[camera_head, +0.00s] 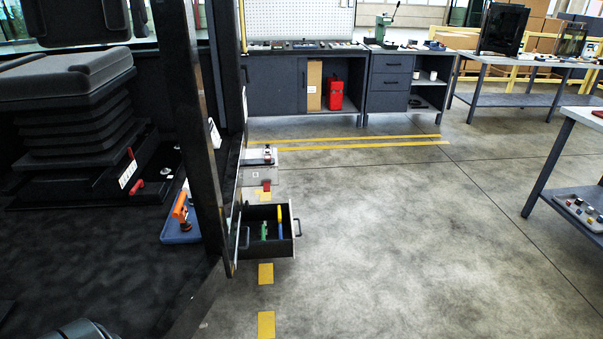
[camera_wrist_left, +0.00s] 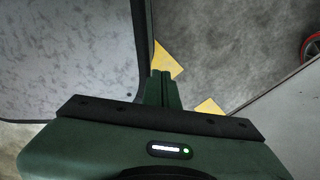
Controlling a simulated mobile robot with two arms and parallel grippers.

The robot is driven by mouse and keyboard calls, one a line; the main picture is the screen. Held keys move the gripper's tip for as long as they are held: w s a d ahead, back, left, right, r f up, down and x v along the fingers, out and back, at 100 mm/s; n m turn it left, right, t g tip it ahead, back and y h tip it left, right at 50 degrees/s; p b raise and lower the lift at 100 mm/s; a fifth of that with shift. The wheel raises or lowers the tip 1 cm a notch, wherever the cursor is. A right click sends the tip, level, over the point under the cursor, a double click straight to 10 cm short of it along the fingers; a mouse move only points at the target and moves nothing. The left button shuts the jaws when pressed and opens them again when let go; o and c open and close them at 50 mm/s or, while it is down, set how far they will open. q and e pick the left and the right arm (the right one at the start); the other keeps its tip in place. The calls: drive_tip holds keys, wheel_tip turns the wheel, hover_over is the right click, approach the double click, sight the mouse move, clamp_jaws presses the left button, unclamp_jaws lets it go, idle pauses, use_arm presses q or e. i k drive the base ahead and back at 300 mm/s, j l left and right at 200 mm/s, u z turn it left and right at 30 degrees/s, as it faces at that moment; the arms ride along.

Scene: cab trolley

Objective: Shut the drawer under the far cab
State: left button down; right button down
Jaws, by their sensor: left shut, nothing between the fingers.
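The drawer (camera_head: 284,246) is a dark box pulled out to the right from beneath a cab, just beyond the dark upright post. It stands open, with a green item (camera_head: 264,231) and a yellow-and-blue item (camera_head: 280,222) inside. A handle (camera_head: 299,228) is on its right end. The post and door edge hide where the drawer meets the cab. In the left wrist view my left gripper (camera_wrist_left: 161,75) is shut and empty, with its fingers over floor with yellow marks. I cannot tell whether the drawer shows there. My right gripper is not in view.
A cab seat (camera_head: 70,80) and the dark post (camera_head: 196,130) fill the left. A blue tray (camera_head: 180,233) with an orange-handled item lies beside the post. Workbenches (camera_head: 277,83) stand at the back, tables at the right. The floor (camera_head: 400,240) right of the drawer is clear.

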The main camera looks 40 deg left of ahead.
sight(273, 247)
drive_tip(key=i+l+u, duration=0.2)
drive_tip(key=u, duration=0.15)
drive_tip(key=i+l+u, duration=0.2)
drive_tip(key=l+u, duration=0.15)
drive_tip(key=i+l+u, duration=0.1)
drive_tip(key=l+u, duration=0.2)
drive_tip(key=i+l+u, duration=0.1)
drive_tip(key=l+u, duration=0.95)
drive_tip(key=l, duration=0.15)
drive_tip(key=i+l+u, duration=0.15)
drive_tip(key=u, duration=0.2)
drive_tip(key=i+l+u, duration=0.15)
drive_tip(key=u, duration=0.25)
drive_tip(key=i+l+u, duration=0.1)
drive_tip(key=u, duration=0.25)
drive_tip(key=l, duration=0.1)
